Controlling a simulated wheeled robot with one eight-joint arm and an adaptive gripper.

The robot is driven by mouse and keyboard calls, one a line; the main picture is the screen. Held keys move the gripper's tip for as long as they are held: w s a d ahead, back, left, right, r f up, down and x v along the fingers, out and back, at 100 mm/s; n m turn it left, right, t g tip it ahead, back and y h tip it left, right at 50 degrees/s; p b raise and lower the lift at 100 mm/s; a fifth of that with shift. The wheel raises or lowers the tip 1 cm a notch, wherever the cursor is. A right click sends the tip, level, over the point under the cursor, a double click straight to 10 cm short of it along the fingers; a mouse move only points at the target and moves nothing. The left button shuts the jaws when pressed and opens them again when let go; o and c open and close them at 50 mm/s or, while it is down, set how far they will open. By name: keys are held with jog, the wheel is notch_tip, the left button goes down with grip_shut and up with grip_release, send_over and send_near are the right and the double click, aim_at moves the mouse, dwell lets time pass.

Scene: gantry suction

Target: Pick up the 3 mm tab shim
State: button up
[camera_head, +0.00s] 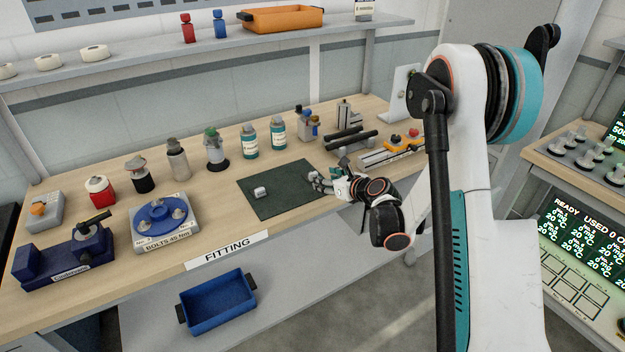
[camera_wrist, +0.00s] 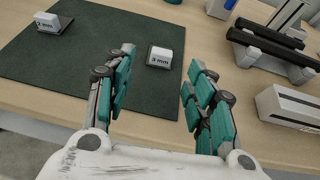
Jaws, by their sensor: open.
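The 3 mm tab shim (camera_wrist: 160,57) is a small white block with "3 mm" on its face and a dark base. It sits on the dark green mat (camera_wrist: 85,62) in the wrist view. My gripper (camera_wrist: 158,78) is open, its teal-padded fingers apart on the left and right of the shim in the picture, with nothing between them in their grip. I cannot tell the height of the fingertips above the mat. In the head view my gripper (camera_head: 326,181) is at the mat's right edge, and the shim there is hard to make out beside it.
A second similar tab block (camera_wrist: 48,22) sits at the mat's far left; its label is hard to read. A black-barred fixture (camera_wrist: 268,48) and a pale grey block (camera_wrist: 290,105) stand to the right. Bottles (camera_head: 278,133) line the bench's back. Bare mat lies between the blocks.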

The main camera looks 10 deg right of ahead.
aim_at(310, 174)
jog(key=b+x, duration=0.2)
jog(key=x, duration=0.5)
jog(key=shift+w+r, duration=0.15)
jog(key=shift+w, duration=0.05)
jog(key=shift+d+r, duration=0.1)
jog(key=c, duration=1)
